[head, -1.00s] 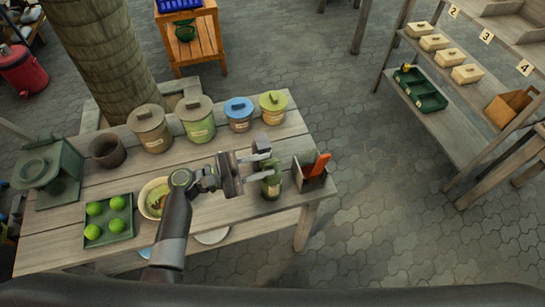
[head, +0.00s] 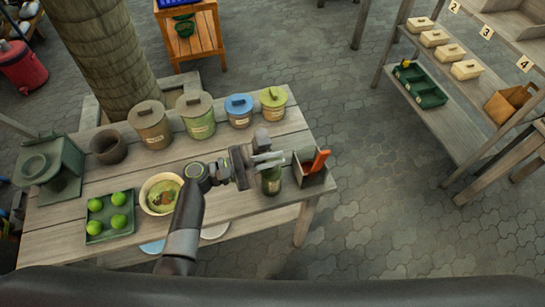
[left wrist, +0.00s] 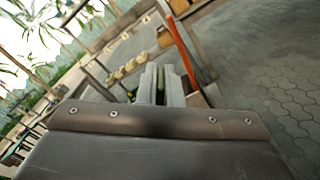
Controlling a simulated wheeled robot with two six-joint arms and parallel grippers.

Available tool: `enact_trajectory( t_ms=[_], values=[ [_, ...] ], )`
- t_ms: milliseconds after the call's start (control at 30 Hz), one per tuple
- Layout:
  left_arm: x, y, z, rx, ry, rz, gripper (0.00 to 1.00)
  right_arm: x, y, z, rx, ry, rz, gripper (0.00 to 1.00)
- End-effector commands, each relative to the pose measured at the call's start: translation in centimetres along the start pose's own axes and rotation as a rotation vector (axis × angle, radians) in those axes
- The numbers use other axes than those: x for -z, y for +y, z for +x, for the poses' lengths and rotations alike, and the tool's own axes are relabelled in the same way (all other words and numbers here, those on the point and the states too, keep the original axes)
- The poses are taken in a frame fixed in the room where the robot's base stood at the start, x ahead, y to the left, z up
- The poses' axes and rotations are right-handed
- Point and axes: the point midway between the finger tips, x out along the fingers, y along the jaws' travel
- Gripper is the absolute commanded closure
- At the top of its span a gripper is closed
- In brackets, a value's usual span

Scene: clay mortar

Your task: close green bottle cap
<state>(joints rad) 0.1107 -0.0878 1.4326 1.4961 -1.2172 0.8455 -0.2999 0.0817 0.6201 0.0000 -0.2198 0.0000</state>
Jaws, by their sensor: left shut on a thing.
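The green bottle (head: 271,183) stands upright near the right end of the wooden table in the head view. My left gripper (head: 272,160) is over the bottle's top, its two fingers close together and shut on the green bottle cap. The fingers hide the cap and the bottle's mouth, so I cannot tell how the cap sits on it. In the left wrist view the fingers (left wrist: 162,86) point away from the camera, almost together. My right gripper is not in view.
A box (head: 310,170) with an orange-handled tool (head: 317,162) stands just right of the bottle. A bowl (head: 160,194), a tray of green fruit (head: 110,227) and several lidded jars (head: 195,117) share the table. Floor is clear beyond the table's right edge.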

Motion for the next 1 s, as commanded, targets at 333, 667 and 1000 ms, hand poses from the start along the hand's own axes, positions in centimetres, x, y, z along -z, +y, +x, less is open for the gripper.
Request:
enact_trajectory(
  t_ms=[333, 667, 1000],
  values=[
    [0.2, -0.7, 0.0, 0.0, 0.0, 0.085, 1.0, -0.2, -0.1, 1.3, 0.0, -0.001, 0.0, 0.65],
    [0.7, -2.4, 0.0, -0.002, -0.001, 0.348, 1.0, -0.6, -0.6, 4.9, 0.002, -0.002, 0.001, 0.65],
    [1.4, -3.9, 0.0, 0.0, -0.001, 0.642, 1.0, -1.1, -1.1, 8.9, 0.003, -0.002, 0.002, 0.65]
  ],
)
